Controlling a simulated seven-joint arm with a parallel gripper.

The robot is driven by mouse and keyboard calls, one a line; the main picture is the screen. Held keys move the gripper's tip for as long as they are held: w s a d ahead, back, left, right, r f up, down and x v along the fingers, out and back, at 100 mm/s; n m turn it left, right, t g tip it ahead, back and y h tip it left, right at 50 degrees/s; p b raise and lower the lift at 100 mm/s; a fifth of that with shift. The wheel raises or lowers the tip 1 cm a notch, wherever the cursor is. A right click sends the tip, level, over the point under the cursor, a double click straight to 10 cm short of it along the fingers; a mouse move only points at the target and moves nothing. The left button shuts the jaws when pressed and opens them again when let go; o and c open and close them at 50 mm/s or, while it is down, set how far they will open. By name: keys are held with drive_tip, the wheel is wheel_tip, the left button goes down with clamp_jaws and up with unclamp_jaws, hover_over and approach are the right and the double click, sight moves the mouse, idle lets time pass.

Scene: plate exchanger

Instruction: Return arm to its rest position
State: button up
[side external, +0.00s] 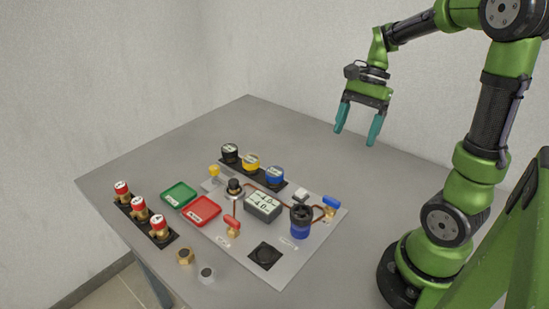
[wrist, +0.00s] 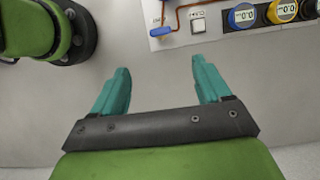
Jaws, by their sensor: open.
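My gripper (side external: 356,133) is open and empty, with its two teal fingers pointing down. In the side external view it hangs above the far right part of the grey table, well clear of the surface and away from the panel. In the wrist view my gripper (wrist: 162,92) has its fingers wide apart with only bare grey table between and beneath them. The arm is raised and bent, with its upper part cut off by the top edge of the side external view.
A light panel (side external: 285,268) holds a display box (side external: 263,206), a blue-and-black part (side external: 301,222) and valves. Black, yellow and blue gauges (side external: 251,163) stand behind. Green (side external: 179,194) and red (side external: 203,211) trays and red-topped fittings (side external: 139,207) are left. Walls stand behind the table.

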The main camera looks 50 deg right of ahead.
drive_tip(key=a+r+n+t+h, duration=0.1)
drive_tip(key=a+r+n+t, duration=0.1)
drive_tip(key=a+n, duration=0.5)
drive_tip(key=s+a+r+n+t+h, duration=0.1)
drive_tip(key=a+r+n+t, duration=0.1)
drive_tip(key=a+n+t, duration=0.3)
drive_tip(key=a+n, duration=0.2)
drive_tip(key=a, duration=0.2)
drive_tip(key=shift+s+r, duration=0.15)
drive_tip(key=shift+r, duration=0.2)
